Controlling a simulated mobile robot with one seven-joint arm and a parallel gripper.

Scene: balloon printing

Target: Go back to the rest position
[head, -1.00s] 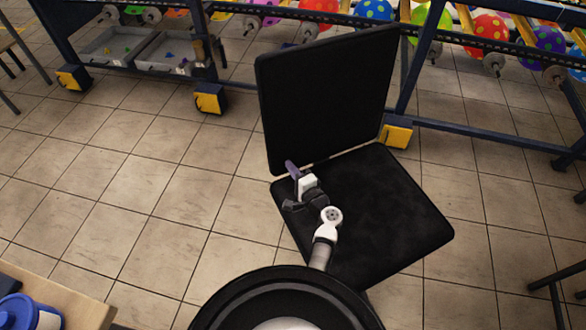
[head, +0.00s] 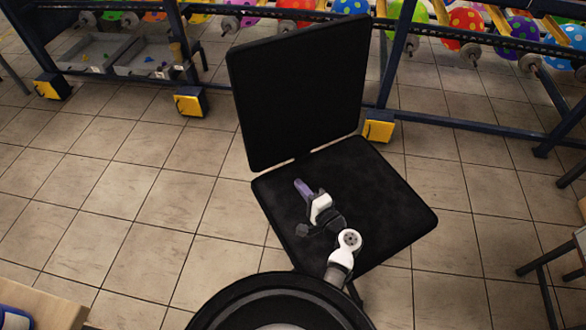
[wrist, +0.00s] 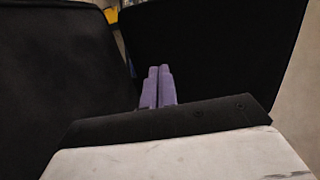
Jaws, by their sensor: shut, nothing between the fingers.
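My gripper (head: 302,188) is in the head view, above the black seat of a chair, with its purple fingers pointing toward the chair's back. In the wrist view the two purple fingers (wrist: 158,87) lie side by side with only a thin line between them. The gripper is shut and empty. My arm is folded short in front of my body. I cannot tell how high the gripper is above the seat.
The black chair has a seat (head: 385,195) and an upright backrest (head: 298,95). Behind it stands a dark blue rack with colored balloons (head: 467,25) and yellow feet (head: 190,102). A wooden table (head: 45,308) is at the lower left, a stool (head: 545,265) at the right. Tiled floor left of the chair is clear.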

